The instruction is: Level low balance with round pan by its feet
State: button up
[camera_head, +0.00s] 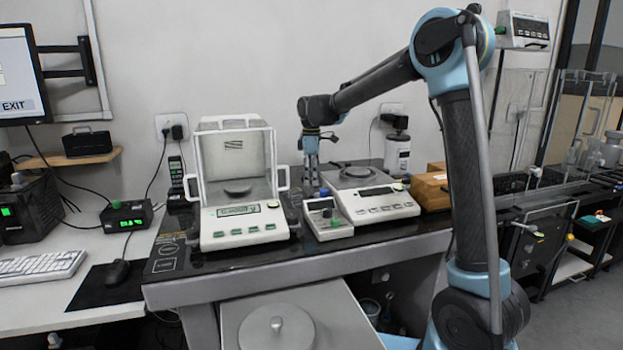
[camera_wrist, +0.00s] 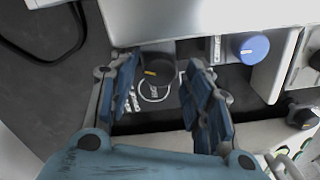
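The low balance (camera_head: 376,205) is white with a dark display and stands on the dark table, right of the balance with a glass shield. Its round pan (camera_head: 355,172) is bare. My gripper (camera_head: 311,180) points down beside its back left side. In the wrist view my gripper (camera_wrist: 163,100) is open, its blue-padded fingers apart. A dark round knob with a yellow mark (camera_wrist: 158,70) shows between the fingers, with a pale ring in front; I cannot tell whether they touch it. A blue knob (camera_wrist: 250,47) sits to the right beside a pale housing. The bubble level cannot be made out.
The shielded balance (camera_head: 243,228) stands close on the left.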

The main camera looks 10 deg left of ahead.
jog(key=shift+w+r, duration=0.1)
jog(key=shift+r, duration=3.85)
jog(key=shift+d, duration=0.1)
